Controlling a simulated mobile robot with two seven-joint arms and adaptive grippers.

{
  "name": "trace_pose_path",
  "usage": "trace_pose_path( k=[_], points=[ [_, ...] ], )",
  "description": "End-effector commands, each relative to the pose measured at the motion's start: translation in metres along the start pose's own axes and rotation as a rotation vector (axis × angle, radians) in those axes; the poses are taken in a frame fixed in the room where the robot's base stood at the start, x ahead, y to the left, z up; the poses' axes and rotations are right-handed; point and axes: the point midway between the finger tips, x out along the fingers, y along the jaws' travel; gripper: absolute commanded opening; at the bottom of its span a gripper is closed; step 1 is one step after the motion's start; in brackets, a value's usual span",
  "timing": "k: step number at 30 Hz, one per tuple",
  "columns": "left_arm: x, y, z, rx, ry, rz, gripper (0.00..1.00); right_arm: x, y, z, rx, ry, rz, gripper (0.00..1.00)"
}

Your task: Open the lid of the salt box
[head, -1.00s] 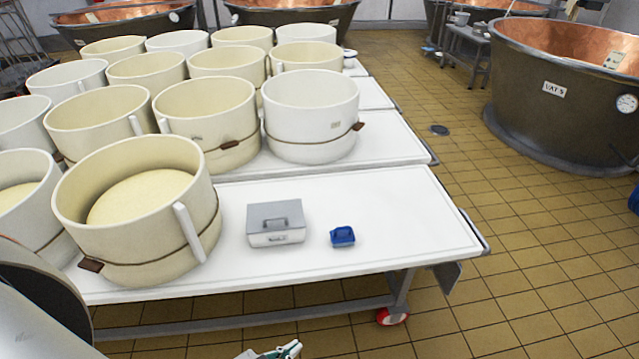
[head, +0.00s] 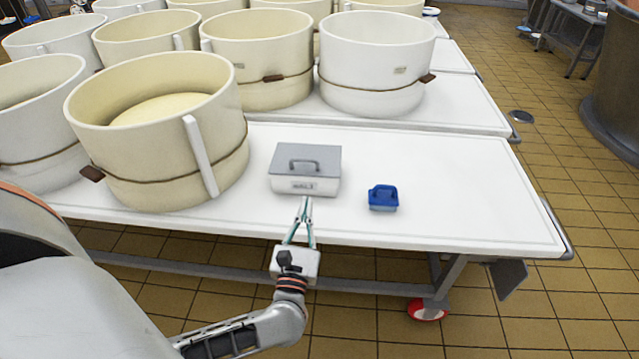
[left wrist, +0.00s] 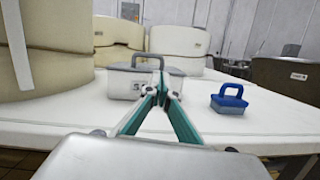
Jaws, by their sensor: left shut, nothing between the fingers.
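The salt box (head: 304,186) is a white box with a grey lid (head: 322,155) and a grey arched handle on top. It stands on the white table, and its lid is down. In the left wrist view the salt box (left wrist: 122,84) is straight ahead, partly covered by the fingers. My left gripper (head: 304,203) is shut and empty, with its fingertips just in front of the box's front face at the table edge. In the left wrist view its fingertips (left wrist: 161,84) meet in front of the box. I cannot tell whether they touch it. My right gripper is not in view.
A small blue-handled brush or block (head: 383,198) sits right of the box. A large cream tub (head: 165,150) stands close on the left, and a white tub (head: 370,70) stands behind. The white table (head: 480,205) is clear at the right.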

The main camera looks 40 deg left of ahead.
Motion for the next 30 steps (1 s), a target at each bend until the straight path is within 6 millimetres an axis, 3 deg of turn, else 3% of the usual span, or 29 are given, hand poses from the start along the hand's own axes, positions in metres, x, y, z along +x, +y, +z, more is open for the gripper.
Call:
trace_pose_path(
  k=[1, 8, 21, 30],
  points=[
    [0.001, 0.003, -0.01, -0.033, 0.016, 0.017, 0.0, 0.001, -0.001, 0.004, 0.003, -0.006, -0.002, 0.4],
    [0.022, 0.007, -0.008, -0.075, 0.017, 0.04, 0.0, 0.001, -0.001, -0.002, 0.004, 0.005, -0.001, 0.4],
    [0.091, 0.01, -0.011, -0.069, 0.018, 0.037, 0.0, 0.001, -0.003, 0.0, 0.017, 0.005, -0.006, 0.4],
    [0.104, 0.01, -0.011, -0.07, 0.019, 0.037, 0.0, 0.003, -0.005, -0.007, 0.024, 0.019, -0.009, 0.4]
  ],
)
